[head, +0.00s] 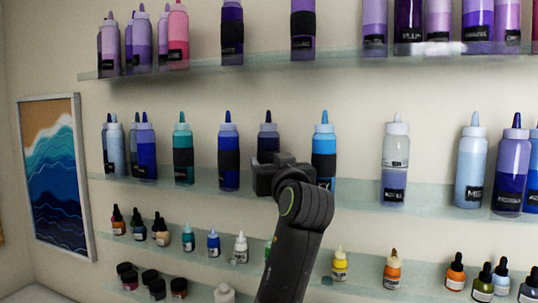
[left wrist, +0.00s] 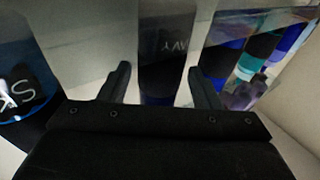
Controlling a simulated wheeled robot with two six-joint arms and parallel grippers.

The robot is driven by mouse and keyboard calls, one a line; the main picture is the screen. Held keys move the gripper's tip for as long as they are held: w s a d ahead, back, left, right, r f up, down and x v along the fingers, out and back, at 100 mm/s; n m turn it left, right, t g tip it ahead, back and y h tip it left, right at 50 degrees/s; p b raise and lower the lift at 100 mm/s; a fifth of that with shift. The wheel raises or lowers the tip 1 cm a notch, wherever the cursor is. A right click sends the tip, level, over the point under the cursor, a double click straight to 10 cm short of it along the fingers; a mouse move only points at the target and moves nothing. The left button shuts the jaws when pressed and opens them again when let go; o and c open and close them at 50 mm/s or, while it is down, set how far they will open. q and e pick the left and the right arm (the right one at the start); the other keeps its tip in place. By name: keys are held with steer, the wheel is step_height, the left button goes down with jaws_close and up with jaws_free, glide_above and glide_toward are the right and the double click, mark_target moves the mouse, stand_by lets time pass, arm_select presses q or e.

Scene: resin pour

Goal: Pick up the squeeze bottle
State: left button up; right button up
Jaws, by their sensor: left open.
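Squeeze bottles stand on the middle glass shelf. A dark navy squeeze bottle (head: 268,141) stands there behind my left gripper (head: 276,178), which hides its lower part. In the left wrist view, a dark bottle with a label partly reading "AVY" (left wrist: 166,48) appears between the two fingers of my left gripper (left wrist: 160,88). The fingers are open and apart, one on each side of it. I cannot tell whether they touch it. My right gripper is not in view.
A bright blue bottle (head: 324,143) stands close on the right and a dark-banded blue bottle (head: 228,150) on the left. The upper shelf (head: 350,56) holds purple bottles.

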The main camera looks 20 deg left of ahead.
mark_target(268, 160)
arm_select(q)
steer(key=shift+p+x, duration=0.65)
steer(key=shift+x, duration=0.5)
steer(key=shift+w+a, duration=0.3)
steer(key=shift+w, duration=0.1)
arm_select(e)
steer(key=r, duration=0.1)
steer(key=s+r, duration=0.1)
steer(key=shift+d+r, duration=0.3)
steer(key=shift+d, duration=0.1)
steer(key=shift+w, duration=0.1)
arm_select(q)
steer(key=c, duration=0.9)
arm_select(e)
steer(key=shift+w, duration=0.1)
arm_select(q)
steer(key=shift+o, duration=0.2)
